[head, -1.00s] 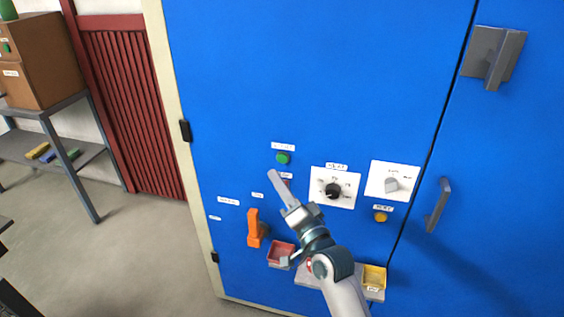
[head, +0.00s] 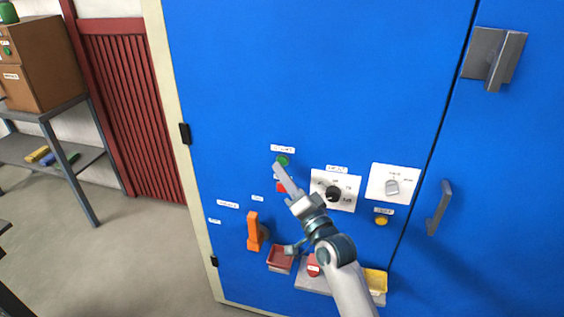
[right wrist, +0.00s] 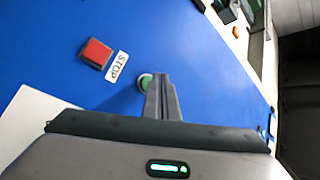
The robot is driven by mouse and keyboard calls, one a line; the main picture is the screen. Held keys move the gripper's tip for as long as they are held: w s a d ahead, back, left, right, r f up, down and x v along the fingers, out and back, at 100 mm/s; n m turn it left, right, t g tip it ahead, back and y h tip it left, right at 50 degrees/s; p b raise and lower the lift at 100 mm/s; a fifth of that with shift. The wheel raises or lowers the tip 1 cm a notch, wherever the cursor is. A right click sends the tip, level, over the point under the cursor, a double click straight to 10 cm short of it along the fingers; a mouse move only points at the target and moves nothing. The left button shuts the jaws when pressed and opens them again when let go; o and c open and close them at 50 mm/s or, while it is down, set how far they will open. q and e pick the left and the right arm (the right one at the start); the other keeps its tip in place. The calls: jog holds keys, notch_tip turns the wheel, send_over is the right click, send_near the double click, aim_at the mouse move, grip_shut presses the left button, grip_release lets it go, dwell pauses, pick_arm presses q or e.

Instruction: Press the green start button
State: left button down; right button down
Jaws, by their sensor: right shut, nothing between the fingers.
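The green start button (head: 283,159) sits on the blue cabinet front (head: 330,90), under a small white label. It also shows in the right wrist view (right wrist: 145,82), partly hidden behind the fingers. My right gripper (head: 277,166) is shut and empty, its tips just below the button in the head view. In the right wrist view the closed fingers (right wrist: 161,78) overlap the button's right side. I cannot tell whether they touch it. My left gripper is not in view.
A red stop button (right wrist: 96,53) is close to the fingers. A black knob (head: 333,193), a grey knob (head: 392,187), a yellow button (head: 381,221) and an orange lever (head: 253,232) are on the panel. Small trays (head: 281,259) stick out below. A door handle (head: 439,208) is at right.

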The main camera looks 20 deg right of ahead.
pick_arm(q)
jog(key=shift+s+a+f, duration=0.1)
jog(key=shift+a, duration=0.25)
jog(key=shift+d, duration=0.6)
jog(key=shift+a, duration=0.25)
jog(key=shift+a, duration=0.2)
pick_arm(e)
jog(key=shift+w+d, duration=0.2)
jog(key=shift+w, duration=0.15)
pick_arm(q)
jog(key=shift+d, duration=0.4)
pick_arm(e)
jog(key=shift+w, duration=0.1)
